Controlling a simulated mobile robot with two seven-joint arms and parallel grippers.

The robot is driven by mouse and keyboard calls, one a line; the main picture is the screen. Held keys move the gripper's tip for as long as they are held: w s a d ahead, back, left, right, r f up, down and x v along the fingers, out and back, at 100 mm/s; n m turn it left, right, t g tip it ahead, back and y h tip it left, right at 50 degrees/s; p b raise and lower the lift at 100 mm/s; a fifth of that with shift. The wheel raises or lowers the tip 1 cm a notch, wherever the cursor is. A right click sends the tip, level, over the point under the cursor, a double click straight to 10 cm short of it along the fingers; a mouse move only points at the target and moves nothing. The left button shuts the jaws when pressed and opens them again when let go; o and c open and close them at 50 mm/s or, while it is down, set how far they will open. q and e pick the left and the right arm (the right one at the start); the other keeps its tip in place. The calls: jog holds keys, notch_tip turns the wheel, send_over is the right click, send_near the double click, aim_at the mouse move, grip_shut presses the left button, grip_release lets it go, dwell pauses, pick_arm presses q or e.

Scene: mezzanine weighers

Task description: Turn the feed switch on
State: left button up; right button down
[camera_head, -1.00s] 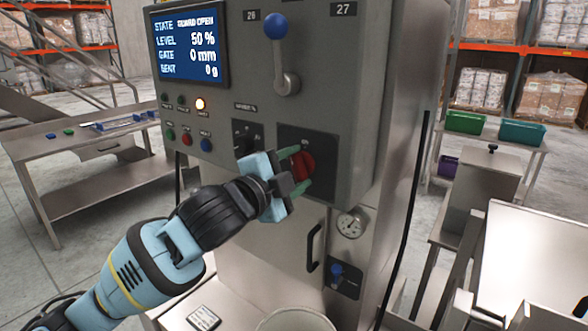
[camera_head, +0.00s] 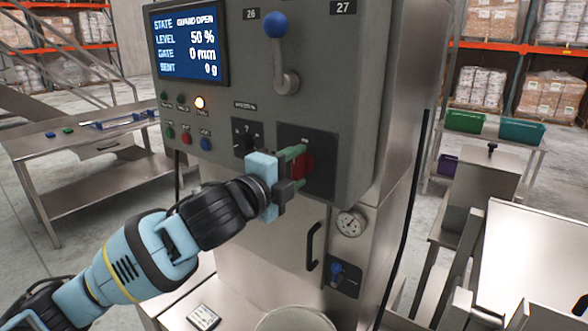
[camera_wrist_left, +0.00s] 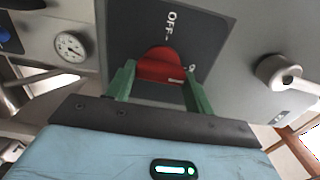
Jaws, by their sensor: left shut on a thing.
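The feed switch appears to be the red rotary knob (camera_head: 307,164) on a dark plate on the grey machine's front. In the left wrist view the red knob (camera_wrist_left: 160,66) sits between the green fingers, with an "OFF" label above it. A second label by the right finger is mostly hidden. A pale mark shows on the knob's lower right edge. My left gripper (camera_head: 296,167) is shut on the knob, and its fingers (camera_wrist_left: 160,85) flank it in the wrist view. My right gripper is not in view.
A display (camera_head: 189,44) reads "GUARD OPEN", 50 %, 0 mm and 0 g. A blue-balled lever (camera_head: 276,26) is above the switch, a black dial (camera_head: 245,138) left of it. A gauge (camera_head: 350,222), door handle (camera_head: 314,247) and blue valve (camera_head: 337,270) lie below.

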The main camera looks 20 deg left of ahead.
pick_arm(q)
jog(key=o, duration=1)
jog(key=shift+s, duration=0.1)
jog(key=shift+v, duration=3.85)
